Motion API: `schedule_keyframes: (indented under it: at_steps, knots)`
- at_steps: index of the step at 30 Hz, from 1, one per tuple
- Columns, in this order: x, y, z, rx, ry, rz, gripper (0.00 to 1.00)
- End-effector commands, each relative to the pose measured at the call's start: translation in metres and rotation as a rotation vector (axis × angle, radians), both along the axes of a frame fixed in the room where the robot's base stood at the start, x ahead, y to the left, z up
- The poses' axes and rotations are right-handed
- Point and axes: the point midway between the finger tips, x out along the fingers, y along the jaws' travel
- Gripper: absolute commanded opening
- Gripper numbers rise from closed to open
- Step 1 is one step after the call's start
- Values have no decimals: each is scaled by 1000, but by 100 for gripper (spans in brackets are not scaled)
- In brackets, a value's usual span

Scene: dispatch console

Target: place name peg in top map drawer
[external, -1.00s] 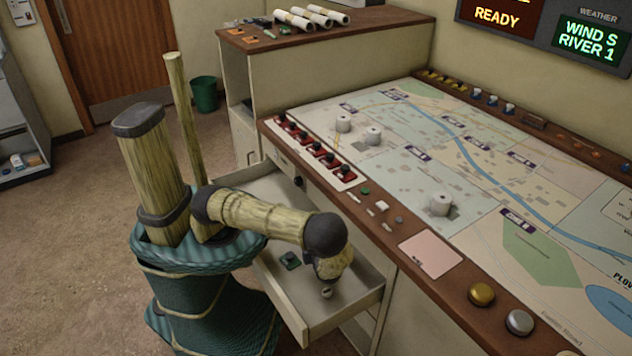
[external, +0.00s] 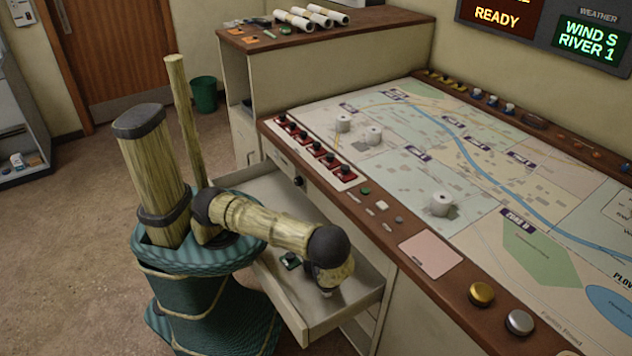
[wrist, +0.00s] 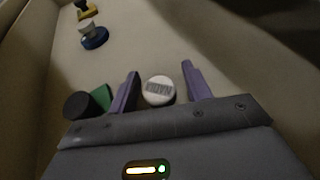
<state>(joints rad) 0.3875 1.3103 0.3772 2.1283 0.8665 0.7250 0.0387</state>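The white round name peg (wrist: 158,88), with dark lettering on its top, is between the two purple fingers of my gripper (wrist: 158,82) in the wrist view. A small gap shows on each side of it, so the fingers look open around it. The top map drawer (external: 347,313) is pulled out under the console. In the external view my gripper (external: 328,288) is low over the drawer's near end, and its fingers are mostly hidden by my wrist. A small part of the peg seems to show under it. The peg appears to stand in the drawer.
A green piece with a black knob (wrist: 88,103) lies just left of my fingers in the drawer. A blue piece (wrist: 94,38) and a yellow-black piece (wrist: 86,9) are farther off. The drawer walls and console edge (external: 400,262) bound the space.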

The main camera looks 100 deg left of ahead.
Motion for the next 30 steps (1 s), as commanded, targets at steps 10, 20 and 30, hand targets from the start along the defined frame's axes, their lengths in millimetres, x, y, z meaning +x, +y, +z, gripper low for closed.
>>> schedule_keyframes:
  at_steps: [10, 20, 30]
  knots:
    - [3, -5, 5, 0, -3, -1, 49]
    - [27, -52, 27, -2, -6, -3, 49]
    - [47, -97, 47, -1, -1, -1, 49]
